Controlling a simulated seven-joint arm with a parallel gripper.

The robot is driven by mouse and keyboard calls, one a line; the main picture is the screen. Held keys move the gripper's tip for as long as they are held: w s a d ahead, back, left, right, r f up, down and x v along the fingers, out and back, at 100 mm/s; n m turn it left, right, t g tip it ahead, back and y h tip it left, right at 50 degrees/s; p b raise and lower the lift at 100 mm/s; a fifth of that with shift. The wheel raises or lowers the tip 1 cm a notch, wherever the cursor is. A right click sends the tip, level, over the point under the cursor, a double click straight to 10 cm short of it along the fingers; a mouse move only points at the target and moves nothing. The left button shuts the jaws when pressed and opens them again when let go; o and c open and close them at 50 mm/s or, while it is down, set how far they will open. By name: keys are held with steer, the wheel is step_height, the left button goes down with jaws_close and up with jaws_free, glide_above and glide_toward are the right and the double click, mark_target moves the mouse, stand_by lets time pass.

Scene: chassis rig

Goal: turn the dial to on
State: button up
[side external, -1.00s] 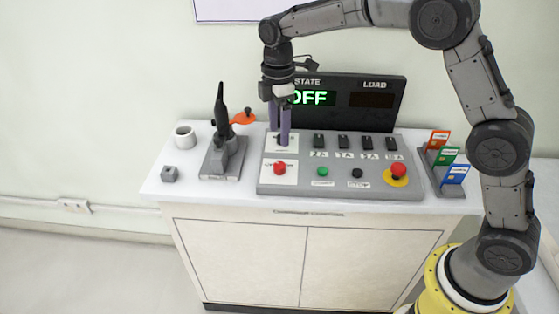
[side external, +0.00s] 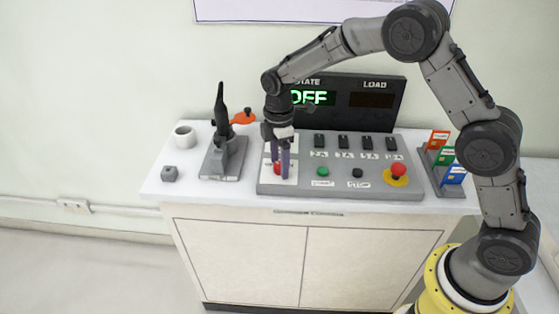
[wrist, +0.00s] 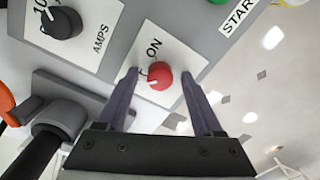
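The red dial (wrist: 159,77) sits on a white plate with an "ON" label at the front left of the grey control panel (side external: 327,188). In the side external view the dial (side external: 277,169) is partly hidden by my fingers. My gripper (side external: 281,176) points down over it. In the wrist view my gripper (wrist: 160,74) is open, one finger on each side of the dial, with a gap showing on both sides. The state display (side external: 313,98) reads "OFF" in green.
A black AMPS dial (wrist: 60,22) is behind the red one. The panel also has several black switches, a green button (side external: 322,171) and a red emergency button (side external: 398,169). A dark upright tool (side external: 221,150) on a grey base stands close left.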

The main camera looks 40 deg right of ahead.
jaws_close()
steer(key=shift+m, duration=0.4)
steer(key=m, duration=1.3)
steer(key=shift+m, duration=1.9)
steer(key=shift+r, duration=0.1)
